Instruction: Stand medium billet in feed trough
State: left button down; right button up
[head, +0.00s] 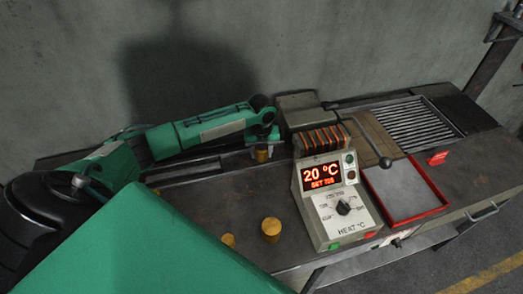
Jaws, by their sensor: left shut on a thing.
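My left gripper (262,141) comes in from the left at the back of the bench. It is shut on a brass-yellow billet, the medium billet (262,155), whose lower part shows upright beneath the jaws. The billet is at the feed trough (205,166), a long dark channel leading right to the heater. I cannot tell whether its foot touches the trough floor. A larger billet (271,230) stands on the bench in front, and a smaller one (228,240) stands to its left, partly hidden by my green arm. My right gripper is not in view.
The heater with coils (322,139) stands just right of the held billet. Its control box (334,200) reads 20 °C. A red-rimmed tray (440,206) and a slatted rack (408,122) lie further right. Bare bench lies between trough and loose billets.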

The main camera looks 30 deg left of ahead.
pick_arm(q)
jog(key=shift+f, duration=0.1)
jog(key=c, duration=0.8)
grip_release()
jog(key=shift+f, duration=0.15)
notch_tip(320, 180, up, 11)
jog(key=b, duration=0.2)
jog(key=shift+r+b, duration=0.2)
jog(key=shift+b, duration=0.1)
jog(key=shift+r, duration=0.45)
jog(key=shift+f, duration=0.1)
